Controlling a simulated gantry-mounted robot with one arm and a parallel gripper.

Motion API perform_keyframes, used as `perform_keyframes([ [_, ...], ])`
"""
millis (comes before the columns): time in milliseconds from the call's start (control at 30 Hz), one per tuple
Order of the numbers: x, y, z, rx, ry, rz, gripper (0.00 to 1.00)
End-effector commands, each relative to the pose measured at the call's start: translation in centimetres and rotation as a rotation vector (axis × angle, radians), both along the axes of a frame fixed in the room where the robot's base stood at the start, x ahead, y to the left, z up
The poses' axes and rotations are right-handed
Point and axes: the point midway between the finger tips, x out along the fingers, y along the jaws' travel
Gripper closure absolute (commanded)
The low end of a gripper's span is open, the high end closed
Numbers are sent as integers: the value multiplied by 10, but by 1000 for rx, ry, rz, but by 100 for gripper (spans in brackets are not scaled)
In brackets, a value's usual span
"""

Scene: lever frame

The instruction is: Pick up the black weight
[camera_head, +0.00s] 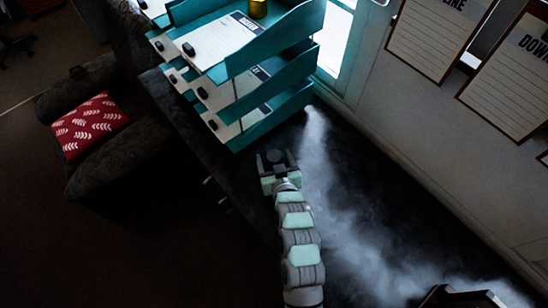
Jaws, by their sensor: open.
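Several small black weights show on the papers in the teal tray rack (272,62). One black weight (188,48) sits on the top sheet, another black weight (203,92) sits in the tray below, and a further black weight (213,125) sits lower still. I cannot tell which one the task means. My gripper (276,156) is open just below the rack's lower right corner, apart from these weights. A dark round shape shows between its fingers; I cannot tell whether it is a weight or part of the gripper.
A gold weight (258,8) stands on the top tray. Pale smoke or mist (335,210) spreads over the dark surface right of my arm. Boards with lined sheets (435,38) hang on the right wall. A dark armchair (130,155) with a red cushion (90,126) stands left.

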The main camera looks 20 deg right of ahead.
Motion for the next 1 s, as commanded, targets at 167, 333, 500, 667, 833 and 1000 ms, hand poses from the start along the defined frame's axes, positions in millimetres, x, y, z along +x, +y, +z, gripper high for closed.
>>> perform_keyframes([
  [167,0,0,0,0,0,0,35],
  [333,0,0,0,1,-1,0,49],
  [500,-1,0,0,1,-1,0,63],
  [667,-1,0,0,1,-1,0,76],
  [833,-1,0,0,1,-1,0,90],
  [1000,-1,0,0,1,-1,0,100],
])
